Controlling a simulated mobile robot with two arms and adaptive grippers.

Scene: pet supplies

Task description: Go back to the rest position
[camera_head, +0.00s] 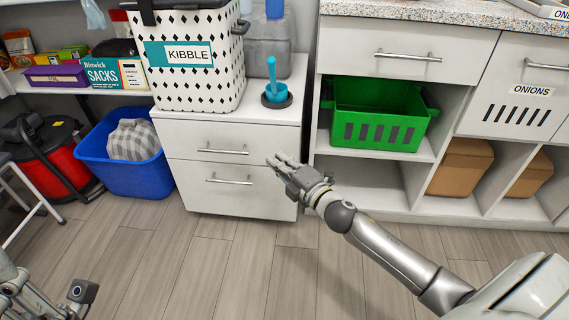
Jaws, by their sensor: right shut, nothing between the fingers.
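My right gripper (281,166) reaches in from the lower right and hangs in front of the white drawer cabinet (200,171). Its fingers are closed together with nothing between them. The right arm is stretched out over the floor. At the lower left edge, part of what looks like my left arm (20,285) shows; its fingertips cannot be made out clearly.
A blue bin (105,178) holds a checked cloth. A green crate (376,131) sits on a shelf at right. The wooden floor (190,265) in front is clear.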

